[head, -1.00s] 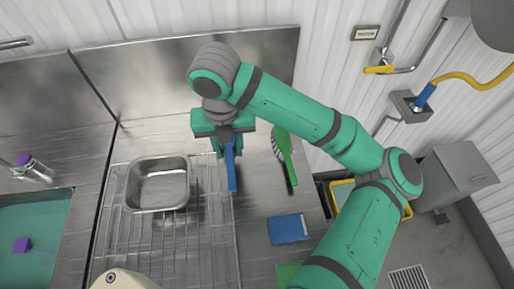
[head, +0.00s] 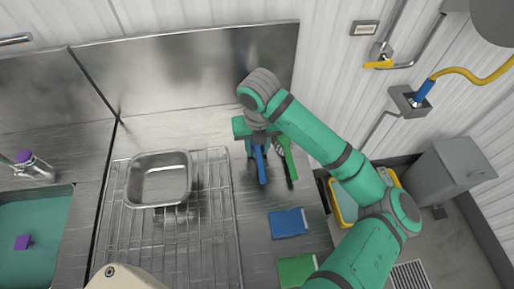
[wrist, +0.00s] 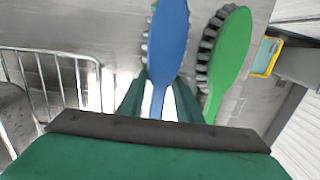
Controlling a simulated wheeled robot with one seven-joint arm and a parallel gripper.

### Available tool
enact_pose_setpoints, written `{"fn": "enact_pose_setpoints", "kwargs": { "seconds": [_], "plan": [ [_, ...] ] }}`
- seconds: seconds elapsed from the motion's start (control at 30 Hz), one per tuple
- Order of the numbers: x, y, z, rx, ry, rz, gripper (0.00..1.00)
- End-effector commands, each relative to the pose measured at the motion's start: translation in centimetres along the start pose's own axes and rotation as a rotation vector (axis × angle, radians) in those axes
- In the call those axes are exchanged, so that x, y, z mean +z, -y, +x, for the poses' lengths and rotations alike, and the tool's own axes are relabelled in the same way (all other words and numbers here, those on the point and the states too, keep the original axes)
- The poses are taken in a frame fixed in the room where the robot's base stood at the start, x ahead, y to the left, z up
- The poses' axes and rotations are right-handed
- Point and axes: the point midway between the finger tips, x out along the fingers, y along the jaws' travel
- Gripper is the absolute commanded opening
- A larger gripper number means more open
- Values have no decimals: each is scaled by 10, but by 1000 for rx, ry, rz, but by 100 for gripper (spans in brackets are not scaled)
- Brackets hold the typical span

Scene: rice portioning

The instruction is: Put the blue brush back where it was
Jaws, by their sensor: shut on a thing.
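The blue brush (head: 261,166) is held in my gripper (head: 258,143), which is shut on it, over the bare steel counter right of the wire rack. In the wrist view the blue brush (wrist: 168,45) points away from me between the green fingers (wrist: 160,98), its bristles showing at its left edge. A green brush (head: 288,158) is close to its right, roughly parallel; it also shows in the wrist view (wrist: 230,55) with dark bristles on its left. Whether the blue brush touches the counter I cannot tell.
A wire rack (head: 215,225) with a steel pan (head: 158,180) is to the left. A blue cloth or pad (head: 289,223) and a green one (head: 296,270) lie on the counter (head: 255,240) in front. A yellow-rimmed bin (head: 345,205) stands beyond the counter's right edge.

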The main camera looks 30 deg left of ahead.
Motion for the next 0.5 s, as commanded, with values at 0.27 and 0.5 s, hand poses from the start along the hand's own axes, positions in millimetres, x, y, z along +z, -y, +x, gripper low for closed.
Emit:
{"fn": "enact_pose_setpoints", "kwargs": {
  "seconds": [0.27, 0.5],
  "plan": [
    [0, 0, 6, -1, 2, 0, 14],
    [0, -2, 8, -1, 1, -4, 50]
  ]
}}
